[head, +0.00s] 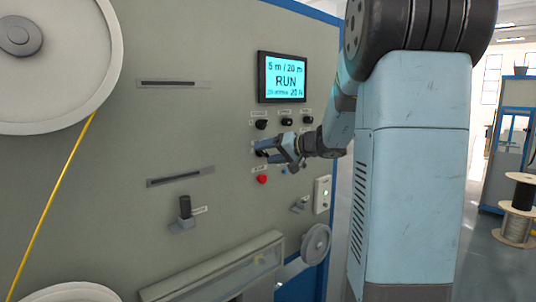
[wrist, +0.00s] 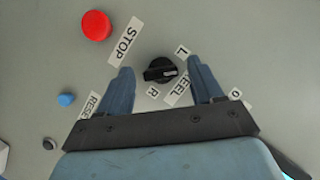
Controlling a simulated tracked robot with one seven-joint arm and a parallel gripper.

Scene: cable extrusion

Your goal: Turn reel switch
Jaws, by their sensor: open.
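The reel switch is a black rotary knob (wrist: 160,69) with a pale pointer mark. In the wrist view it sits on the grey panel among labels reading L, R and a partly hidden "...EEL". My gripper (wrist: 162,80) is open, with one blue finger on each side of the knob and a gap showing on both sides. In the head view my gripper (head: 272,154) is at the panel below the screen, and it largely hides the knob there. The knob's pointer mark faces right in the wrist view.
A red STOP button (wrist: 96,25) and a blue RESET button (wrist: 66,99) are close to the fingers. The screen (head: 283,77) reads RUN, 5 m / 20 m. A yellow cable (head: 55,190) runs at left.

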